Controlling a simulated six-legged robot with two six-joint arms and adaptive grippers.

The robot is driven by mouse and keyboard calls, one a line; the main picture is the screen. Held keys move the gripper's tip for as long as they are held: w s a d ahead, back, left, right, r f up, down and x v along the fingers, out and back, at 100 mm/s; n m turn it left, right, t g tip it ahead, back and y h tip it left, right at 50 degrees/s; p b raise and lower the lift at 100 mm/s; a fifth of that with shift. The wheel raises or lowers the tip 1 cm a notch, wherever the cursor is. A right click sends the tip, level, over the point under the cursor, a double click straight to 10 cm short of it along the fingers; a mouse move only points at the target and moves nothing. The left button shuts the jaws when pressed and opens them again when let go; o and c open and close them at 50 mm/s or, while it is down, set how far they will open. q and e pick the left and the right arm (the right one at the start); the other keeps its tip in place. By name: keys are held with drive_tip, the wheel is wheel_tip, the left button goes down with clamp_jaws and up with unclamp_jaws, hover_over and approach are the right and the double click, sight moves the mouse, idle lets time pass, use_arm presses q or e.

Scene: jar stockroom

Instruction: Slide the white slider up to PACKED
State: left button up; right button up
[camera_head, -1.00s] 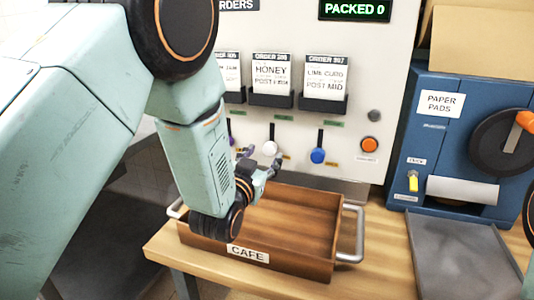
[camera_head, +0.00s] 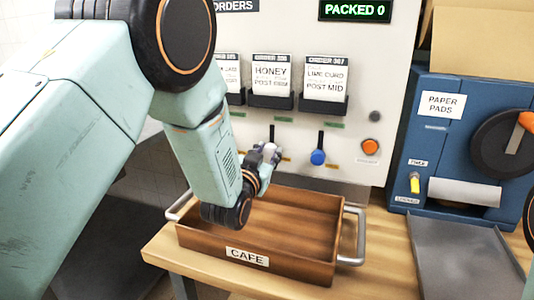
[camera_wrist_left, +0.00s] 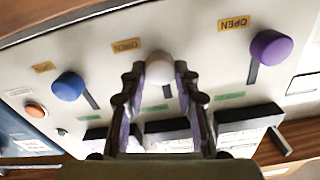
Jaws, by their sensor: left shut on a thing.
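The white slider (camera_head: 269,150) is a round knob at the lower end of its dark vertical slot on the panel, below the HONEY order card. A green label sits above the slot. My left gripper (camera_head: 264,155) is shut on the white knob. In the left wrist view, where the panel appears upside down, the white knob (camera_wrist_left: 158,68) shows between the two fingers, near a yellow OPEN label (camera_wrist_left: 126,45). The fingers partly hide the knob in the head view. My right gripper is not in view.
A blue slider (camera_head: 318,157) is to the right; a purple slider (camera_wrist_left: 271,48) shows in the left wrist view. A wooden CAFE crate (camera_head: 300,268) stands below on the table. Card holders (camera_head: 270,101) jut out above the slots. The display (camera_head: 355,10) reads PACKED 0.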

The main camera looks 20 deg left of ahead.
sight(272, 127)
use_arm(q)
clamp_jaws()
wheel_tip(272, 127, up, 6)
drive_tip(key=p, duration=0.4)
drive_tip(key=shift+w+f, duration=0.15)
idle(0.3)
drive_tip(key=shift+o, duration=1.3)
unclamp_jaws()
drive_tip(key=o, duration=0.4)
drive_tip(key=shift+f, duration=0.2)
